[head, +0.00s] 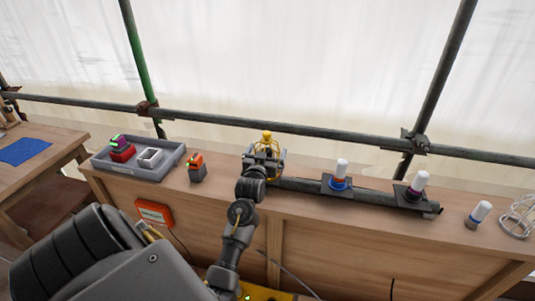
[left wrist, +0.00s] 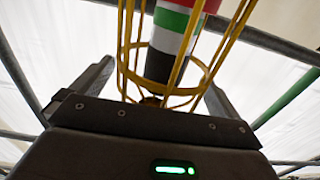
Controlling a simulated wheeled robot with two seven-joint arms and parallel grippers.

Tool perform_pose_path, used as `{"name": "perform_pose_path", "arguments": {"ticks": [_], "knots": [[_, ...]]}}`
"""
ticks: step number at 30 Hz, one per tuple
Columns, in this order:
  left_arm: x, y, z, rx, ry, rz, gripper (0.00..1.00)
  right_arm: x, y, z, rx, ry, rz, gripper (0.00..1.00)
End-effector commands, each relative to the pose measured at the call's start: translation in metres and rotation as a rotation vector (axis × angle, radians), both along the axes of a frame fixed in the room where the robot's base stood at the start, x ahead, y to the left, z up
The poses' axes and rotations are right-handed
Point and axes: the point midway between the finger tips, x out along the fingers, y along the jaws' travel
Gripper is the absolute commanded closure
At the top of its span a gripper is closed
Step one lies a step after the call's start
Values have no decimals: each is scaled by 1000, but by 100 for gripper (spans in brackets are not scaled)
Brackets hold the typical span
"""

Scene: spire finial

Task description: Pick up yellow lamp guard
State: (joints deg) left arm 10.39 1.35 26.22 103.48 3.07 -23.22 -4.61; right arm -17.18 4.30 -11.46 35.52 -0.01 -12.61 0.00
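The yellow lamp guard (head: 267,137) stands at the back of the bench, partly hidden by my left gripper (head: 263,157). In the left wrist view the yellow wire guard (left wrist: 203,76) is a ring with upright bars around a striped column (left wrist: 167,45) of black, white, green and red. My left gripper also shows there (left wrist: 160,85), with one finger on each side of the guard. The fingers are wide apart, and a narrow gap seems to show beside the left one. Finger contact is hard to judge. My right gripper is not in view.
A grey tray (head: 101,164) with small parts stands at the left. A red-topped dark block (head: 196,168) is beside it. White-capped lamps (head: 341,170) stand along a dark pipe (head: 385,198) at the right. A white wire guard (head: 518,216) is at far right. Scaffold rails (head: 330,137) run behind.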

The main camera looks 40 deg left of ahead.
Motion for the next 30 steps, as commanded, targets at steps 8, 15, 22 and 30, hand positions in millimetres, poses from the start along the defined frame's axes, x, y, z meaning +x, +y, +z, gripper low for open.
{"name": "perform_pose_path", "arguments": {"ticks": [8, 15, 22, 30], "knots": [[0, 0, 0, 0, 0, 0, 35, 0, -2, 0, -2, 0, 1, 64], [0, 0, 1, 0, -1, -1, 39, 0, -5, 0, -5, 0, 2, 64], [0, 0, 30, 4, -7, -1, 39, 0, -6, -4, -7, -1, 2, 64], [0, 0, 81, 3, -5, -1, 39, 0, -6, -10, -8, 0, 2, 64]]}}
